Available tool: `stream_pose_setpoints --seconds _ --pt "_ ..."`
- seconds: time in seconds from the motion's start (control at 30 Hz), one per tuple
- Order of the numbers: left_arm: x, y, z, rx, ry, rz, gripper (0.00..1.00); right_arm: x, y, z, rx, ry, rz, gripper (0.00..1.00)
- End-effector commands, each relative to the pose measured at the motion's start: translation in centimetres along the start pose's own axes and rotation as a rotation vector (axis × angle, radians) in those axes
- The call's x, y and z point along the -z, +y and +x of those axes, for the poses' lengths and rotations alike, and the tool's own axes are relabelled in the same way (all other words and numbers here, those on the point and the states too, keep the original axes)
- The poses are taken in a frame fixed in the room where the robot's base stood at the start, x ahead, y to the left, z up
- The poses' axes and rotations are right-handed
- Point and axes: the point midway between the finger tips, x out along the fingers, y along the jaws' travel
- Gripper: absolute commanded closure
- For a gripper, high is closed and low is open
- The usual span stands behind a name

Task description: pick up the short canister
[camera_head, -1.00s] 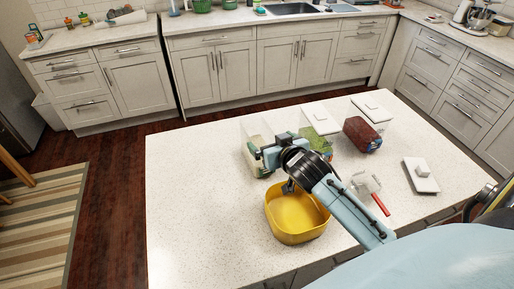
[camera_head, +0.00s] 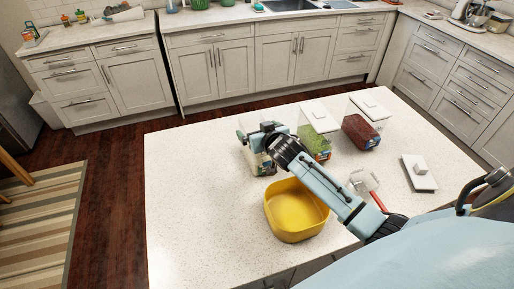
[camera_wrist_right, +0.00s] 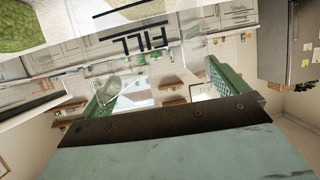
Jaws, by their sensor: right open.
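Three clear canisters stand in a row on the white island. The left one (camera_head: 259,168) has pale contents and is partly hidden by my right gripper. The middle one (camera_head: 318,145) has green contents and a white lid, the right one (camera_head: 361,131) dark red contents and a white lid. I cannot surely tell which is shortest. My right gripper (camera_head: 257,133) is at the top of the left canister, its fingers apart. In the right wrist view the green finger pads (camera_wrist_right: 160,90) are wide apart, with a "FILL" label above them. My left gripper does not show.
A yellow bowl (camera_head: 296,212) stands in front of the left canister, under my right arm. A red-handled scoop (camera_head: 366,184) lies beside my arm. A flat white lid with a knob (camera_head: 420,170) lies at right. The island's left part is clear.

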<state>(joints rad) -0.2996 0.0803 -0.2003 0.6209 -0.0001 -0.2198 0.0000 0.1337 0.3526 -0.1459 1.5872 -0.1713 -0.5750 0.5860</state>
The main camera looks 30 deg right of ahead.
Motion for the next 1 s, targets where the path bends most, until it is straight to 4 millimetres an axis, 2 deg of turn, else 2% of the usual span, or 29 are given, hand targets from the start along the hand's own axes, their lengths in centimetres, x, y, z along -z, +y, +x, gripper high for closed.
stream_pose_setpoints --seconds 0.17,0.87,0.9,1.0 --pt "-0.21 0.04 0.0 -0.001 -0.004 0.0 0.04 -0.03 -0.02 -0.01 0.0 0.0 0.0 0.02" --pt "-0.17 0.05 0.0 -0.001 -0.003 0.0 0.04 -0.04 -0.02 -0.04 0.0 0.0 0.0 0.93" --pt "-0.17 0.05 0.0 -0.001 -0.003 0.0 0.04 0.28 -0.04 -0.04 0.001 0.007 0.0 0.96" --pt "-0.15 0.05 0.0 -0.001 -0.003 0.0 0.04 0.27 -0.03 -0.04 0.001 0.007 0.0 0.96"
